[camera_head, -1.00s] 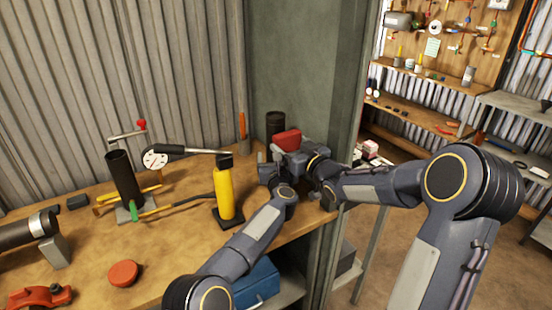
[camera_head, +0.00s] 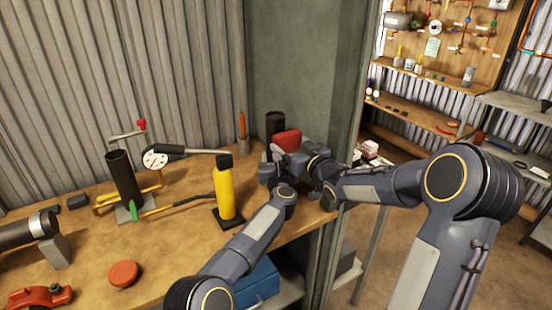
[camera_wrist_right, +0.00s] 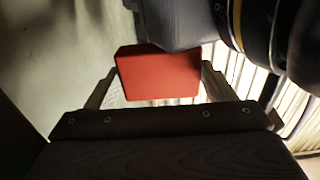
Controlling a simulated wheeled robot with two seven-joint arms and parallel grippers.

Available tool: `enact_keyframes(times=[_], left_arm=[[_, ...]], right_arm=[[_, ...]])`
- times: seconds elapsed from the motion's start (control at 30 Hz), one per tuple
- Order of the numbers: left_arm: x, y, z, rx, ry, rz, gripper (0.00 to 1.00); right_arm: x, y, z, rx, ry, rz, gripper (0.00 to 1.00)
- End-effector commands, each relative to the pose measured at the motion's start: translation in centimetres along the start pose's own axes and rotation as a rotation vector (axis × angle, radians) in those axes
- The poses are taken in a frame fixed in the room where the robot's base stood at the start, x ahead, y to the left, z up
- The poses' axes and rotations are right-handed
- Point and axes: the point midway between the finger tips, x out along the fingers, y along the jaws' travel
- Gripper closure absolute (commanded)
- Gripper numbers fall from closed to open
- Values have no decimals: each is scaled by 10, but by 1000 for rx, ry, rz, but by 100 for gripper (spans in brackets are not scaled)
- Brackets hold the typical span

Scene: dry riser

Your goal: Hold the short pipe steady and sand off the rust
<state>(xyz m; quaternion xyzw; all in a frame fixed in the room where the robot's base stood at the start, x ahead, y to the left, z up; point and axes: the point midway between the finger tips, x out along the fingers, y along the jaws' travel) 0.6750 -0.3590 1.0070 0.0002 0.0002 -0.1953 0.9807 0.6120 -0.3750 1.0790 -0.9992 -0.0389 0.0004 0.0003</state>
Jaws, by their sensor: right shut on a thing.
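A short dark pipe (camera_head: 275,122) stands upright at the bench's far right corner, by the green-grey panel; its lower part is hidden behind my grippers. A red block (camera_head: 287,140) is beside it, just to its right. My right gripper (camera_head: 290,149) is shut on the red block, which also shows between the fingers in the right wrist view (camera_wrist_right: 158,73). From these views I cannot tell whether the block touches the pipe. My left gripper (camera_head: 267,172) is low in front of the pipe; its fingertips are too small and covered to tell whether they grip it. No rust is discernible.
A yellow bottle (camera_head: 225,192) stands on the wooden bench (camera_head: 175,240) left of my left arm. Further left are a taller dark pipe (camera_head: 123,178) on a stand, a dial gauge (camera_head: 155,160) and a red disc (camera_head: 123,273). An orange-handled tool (camera_head: 241,130) stands near the wall.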

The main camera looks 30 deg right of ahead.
Motion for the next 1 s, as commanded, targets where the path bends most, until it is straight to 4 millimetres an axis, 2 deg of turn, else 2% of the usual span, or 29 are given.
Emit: enact_keyframes(times=[0.47, 1.0], left_arm=[[0, 0, 0, 0, 0, 1, 100], [0, 0, 0, 0, -1, 1, 100]], right_arm=[[-1, 0, 1, 0, 0, 0, 46], [-15, 0, 14, -1, 1, 0, 46]])
